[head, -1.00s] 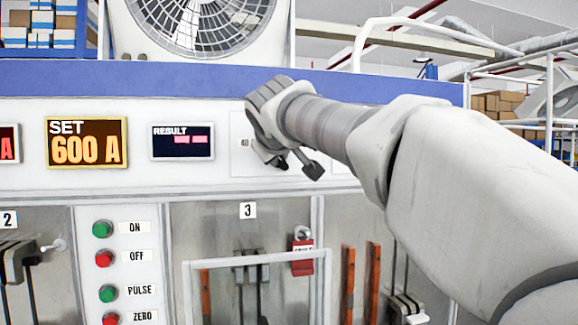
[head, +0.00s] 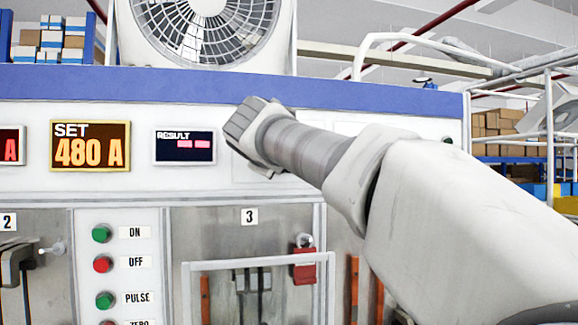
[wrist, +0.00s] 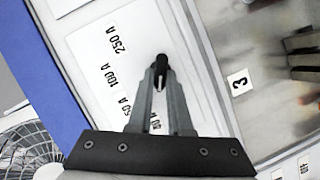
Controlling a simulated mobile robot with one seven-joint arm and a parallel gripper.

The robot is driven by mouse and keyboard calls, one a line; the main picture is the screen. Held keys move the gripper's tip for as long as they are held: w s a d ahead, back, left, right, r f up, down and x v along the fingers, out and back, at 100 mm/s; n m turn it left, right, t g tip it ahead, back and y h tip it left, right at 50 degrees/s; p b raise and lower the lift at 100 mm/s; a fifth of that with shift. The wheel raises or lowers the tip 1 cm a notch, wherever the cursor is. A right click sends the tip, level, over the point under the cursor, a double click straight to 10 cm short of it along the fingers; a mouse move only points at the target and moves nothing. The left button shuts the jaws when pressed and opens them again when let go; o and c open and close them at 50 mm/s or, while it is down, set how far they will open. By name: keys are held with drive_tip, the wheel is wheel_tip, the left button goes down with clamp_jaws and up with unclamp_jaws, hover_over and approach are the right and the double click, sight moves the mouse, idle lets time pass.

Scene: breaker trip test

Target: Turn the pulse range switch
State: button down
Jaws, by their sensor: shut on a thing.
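The pulse range switch (wrist: 161,60) shows in the wrist view as a small dark knob on a white plate (wrist: 185,90). The plate carries several current labels, among them 50 A, 100 A and 250 A. My gripper (wrist: 160,77) reaches over the plate with its fingers together at the tips, shut on the knob. The fingers and the plate's lower labels partly cover each other. In the head view my wrist hides the switch and the fingers.
The SET display (head: 90,146) reads 480 A. The RESULT display (head: 185,147) shows dashes. Green and red buttons (head: 102,265) sit below. A red padlock (head: 304,264) and a pale frame (head: 215,266) stand out at bay 3. A fan (head: 205,30) sits above.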

drive_tip(key=c, duration=0.8)
unclamp_jaws()
drive_tip(key=shift+c, duration=0.2)
drive_tip(key=shift+s, duration=0.1)
